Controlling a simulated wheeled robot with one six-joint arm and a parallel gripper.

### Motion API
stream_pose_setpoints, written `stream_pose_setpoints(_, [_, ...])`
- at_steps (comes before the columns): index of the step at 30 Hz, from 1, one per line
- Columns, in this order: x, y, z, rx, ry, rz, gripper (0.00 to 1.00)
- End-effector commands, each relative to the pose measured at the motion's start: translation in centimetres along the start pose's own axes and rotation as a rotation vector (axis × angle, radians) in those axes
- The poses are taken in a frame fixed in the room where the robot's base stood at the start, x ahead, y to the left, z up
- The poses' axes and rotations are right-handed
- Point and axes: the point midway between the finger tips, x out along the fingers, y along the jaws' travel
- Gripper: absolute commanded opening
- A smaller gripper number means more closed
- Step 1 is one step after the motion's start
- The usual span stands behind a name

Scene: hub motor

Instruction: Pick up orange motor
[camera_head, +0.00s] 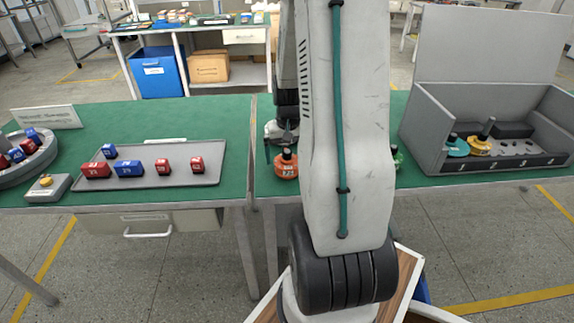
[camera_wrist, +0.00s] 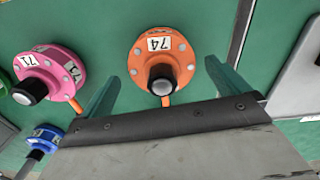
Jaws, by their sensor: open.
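The orange motor (camera_head: 286,168) stands on the green table near its front edge, just left of my arm in the head view. In the wrist view the orange motor (camera_wrist: 180,58) is a round flange with a label reading 74 and a black-topped shaft. My gripper (camera_wrist: 162,70) is open, with one green finger on each side of the motor in the picture and nothing held. In the head view my gripper (camera_head: 282,135) shows partly, beside the motor; my arm hides much of it. Whether the fingers touch the motor cannot be told.
A pink motor (camera_wrist: 50,70) and a blue motor (camera_wrist: 44,138) stand left of the orange one in the wrist view. A grey bin (camera_head: 425,125) at right holds a teal and a yellow motor. A grey tray (camera_head: 215,170) holds several red and blue blocks at left.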

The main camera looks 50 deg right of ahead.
Motion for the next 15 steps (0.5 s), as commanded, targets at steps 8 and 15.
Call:
stream_pose_setpoints(8, [3.3, -0.3, 0.1, -0.001, -0.002, 0.000, 1.00])
stream_pose_setpoints(15, [3.4, -0.3, 0.1, -0.001, -0.001, 0.000, 0.97])
